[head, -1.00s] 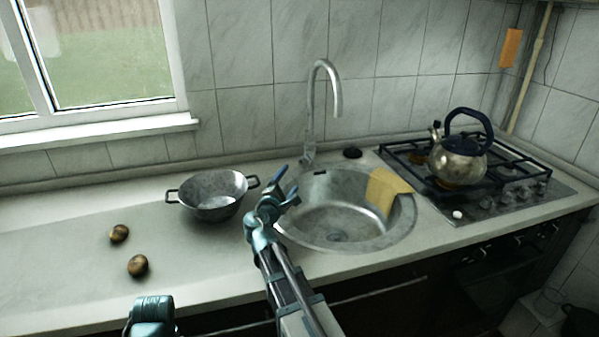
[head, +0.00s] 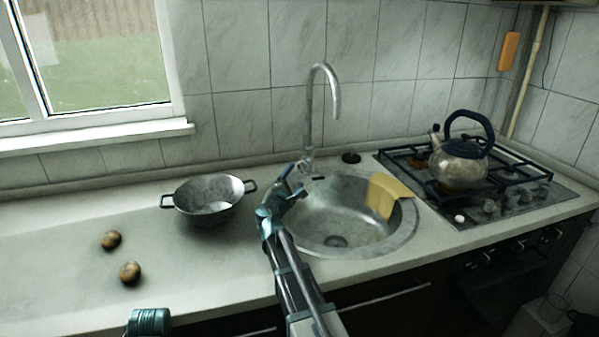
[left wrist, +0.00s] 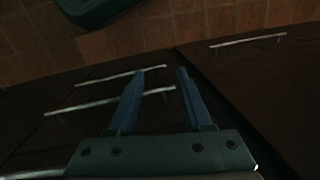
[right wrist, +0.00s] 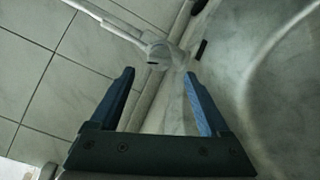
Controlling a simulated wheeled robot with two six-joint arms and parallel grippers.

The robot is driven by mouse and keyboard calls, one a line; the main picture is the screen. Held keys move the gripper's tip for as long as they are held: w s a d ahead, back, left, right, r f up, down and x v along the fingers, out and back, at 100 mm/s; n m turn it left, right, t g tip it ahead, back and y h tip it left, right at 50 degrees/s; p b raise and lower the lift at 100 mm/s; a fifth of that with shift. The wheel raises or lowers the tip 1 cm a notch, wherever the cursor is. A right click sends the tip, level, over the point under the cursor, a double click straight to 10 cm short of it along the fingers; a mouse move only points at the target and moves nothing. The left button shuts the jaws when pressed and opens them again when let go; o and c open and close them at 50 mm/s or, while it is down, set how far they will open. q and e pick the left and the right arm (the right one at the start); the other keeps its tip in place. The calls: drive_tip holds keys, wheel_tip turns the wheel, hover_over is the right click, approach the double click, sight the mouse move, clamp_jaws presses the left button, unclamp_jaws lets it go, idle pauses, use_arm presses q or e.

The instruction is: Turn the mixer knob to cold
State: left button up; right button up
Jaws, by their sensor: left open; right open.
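The metal mixer tap (head: 308,162) with a tall curved spout stands at the back left rim of the round sink (head: 400,232). In the right wrist view the tap body (right wrist: 158,54) lies just beyond and between my fingertips, apart from them. I cannot make out the knob's setting. My right gripper (head: 292,181) is open and empty over the sink's left rim, in front of the tap base; it also shows in the right wrist view (right wrist: 159,73). My left gripper (left wrist: 160,72) is open and empty, facing the cabinet fronts and floor.
A grey colander (head: 208,200) stands left of my right gripper. Two brown round items (head: 130,272) lie on the counter at left. A yellow cloth (head: 388,194) hangs over the sink's right rim. A kettle (head: 458,162) stands on the hob at right.

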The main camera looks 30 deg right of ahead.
sight(301, 169)
drive_tip(key=shift+x, duration=2.8)
clamp_jaws()
